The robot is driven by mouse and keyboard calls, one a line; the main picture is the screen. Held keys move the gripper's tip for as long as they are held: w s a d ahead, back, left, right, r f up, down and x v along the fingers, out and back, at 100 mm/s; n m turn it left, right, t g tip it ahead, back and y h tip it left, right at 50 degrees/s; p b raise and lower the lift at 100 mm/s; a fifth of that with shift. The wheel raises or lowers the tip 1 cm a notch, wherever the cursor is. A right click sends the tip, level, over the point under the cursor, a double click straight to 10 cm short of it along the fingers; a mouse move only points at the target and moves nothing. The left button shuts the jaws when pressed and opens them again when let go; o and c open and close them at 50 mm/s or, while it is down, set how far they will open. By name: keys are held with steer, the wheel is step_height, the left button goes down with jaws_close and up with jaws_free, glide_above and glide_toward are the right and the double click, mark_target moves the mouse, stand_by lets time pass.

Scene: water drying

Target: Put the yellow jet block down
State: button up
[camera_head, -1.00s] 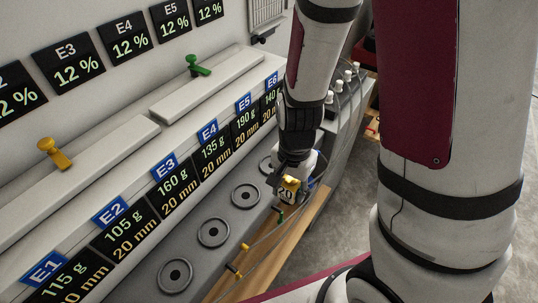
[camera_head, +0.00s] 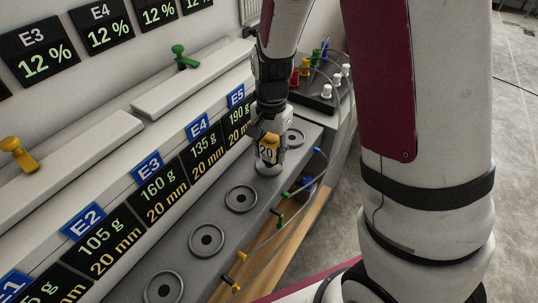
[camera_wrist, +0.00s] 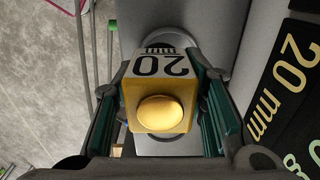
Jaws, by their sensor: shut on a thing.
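The yellow jet block (camera_head: 269,149), marked 20, is held upright in my gripper (camera_head: 269,143). In the wrist view the block (camera_wrist: 160,75) shows its round yellow knob facing the camera, with my gripper's (camera_wrist: 165,100) green-padded fingers closed on both sides. The block is over a round seat (camera_wrist: 165,40) on the grey bench ledge (camera_head: 262,220). The block hides much of this seat, and I cannot tell whether it touches it.
Several other ring seats, such as one nearer the camera (camera_head: 240,199), are empty along the ledge. Thin hoses with coloured fittings (camera_head: 280,220) run along its front edge. Display panels (camera_head: 160,190) stand behind. Coloured and white knobs (camera_head: 326,91) sit at the back right.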

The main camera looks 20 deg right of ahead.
mark_target(269, 156)
steer(key=shift+w+f, duration=0.1)
steer(key=shift+w, duration=0.65)
steer(key=shift+f, duration=1.7)
steer(key=shift+f, duration=0.1)
steer(key=o, duration=1.3)
